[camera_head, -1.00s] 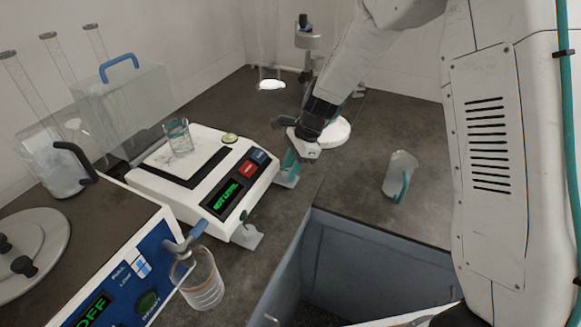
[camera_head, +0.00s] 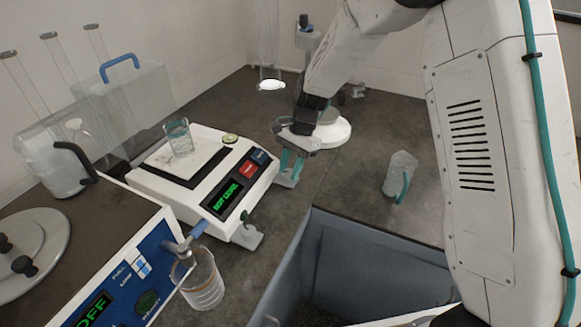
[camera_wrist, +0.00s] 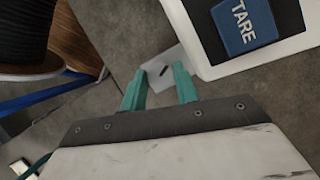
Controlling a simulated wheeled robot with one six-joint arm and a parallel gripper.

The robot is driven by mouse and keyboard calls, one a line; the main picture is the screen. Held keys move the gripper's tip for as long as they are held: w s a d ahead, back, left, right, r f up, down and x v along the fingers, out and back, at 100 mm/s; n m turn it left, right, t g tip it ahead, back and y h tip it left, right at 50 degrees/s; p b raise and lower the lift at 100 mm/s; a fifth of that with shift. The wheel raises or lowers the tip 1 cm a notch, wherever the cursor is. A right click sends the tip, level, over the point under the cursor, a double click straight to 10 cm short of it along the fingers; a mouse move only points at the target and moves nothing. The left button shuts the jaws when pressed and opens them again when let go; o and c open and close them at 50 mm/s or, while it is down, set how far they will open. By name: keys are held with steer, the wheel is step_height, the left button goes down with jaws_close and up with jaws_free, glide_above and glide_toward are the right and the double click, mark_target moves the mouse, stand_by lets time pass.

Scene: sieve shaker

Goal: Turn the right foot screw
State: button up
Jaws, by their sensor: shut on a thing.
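The white balance (camera_head: 150,180) stands on the dark bench, and its green display (camera_head: 226,197) reads NOT LEVEL. My gripper (camera_head: 290,166) is at its right front corner, with teal fingers pointing down over the right foot plate (camera_head: 287,181). The wrist view shows the fingers (camera_wrist: 160,85) a little apart above the pale slotted foot plate (camera_wrist: 168,62), next to the balance's TARE button (camera_wrist: 243,25). The gripper is shut on the right foot screw, which is mostly hidden between the fingers. The left foot screw (camera_head: 245,216) has a dark green knob above its plate.
A glass beaker (camera_head: 179,138) stands on the balance pan. A beaker (camera_head: 201,281) stands near the front edge beside a blue-fronted device (camera_head: 130,275). A jug with a teal handle (camera_head: 400,175) is at right. A round white base (camera_head: 334,131) is behind my gripper.

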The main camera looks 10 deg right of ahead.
steer(key=n+h, duration=0.1)
steer(key=n, duration=0.1)
steer(key=n+g+h, duration=0.1)
steer(key=n, duration=0.2)
steer(key=shift+w+a+n, duration=0.15)
steer(key=shift+n, duration=0.15)
steer(key=shift+a+n+h, duration=0.1)
steer(key=shift+n+h, duration=0.7)
steer(key=shift+n, duration=1.4)
steer(key=o, duration=1)
steer(key=shift+c, duration=0.2)
steer(key=v, duration=0.8)
steer(key=shift+w+f, duration=0.15)
steer(key=shift+w, duration=0.05)
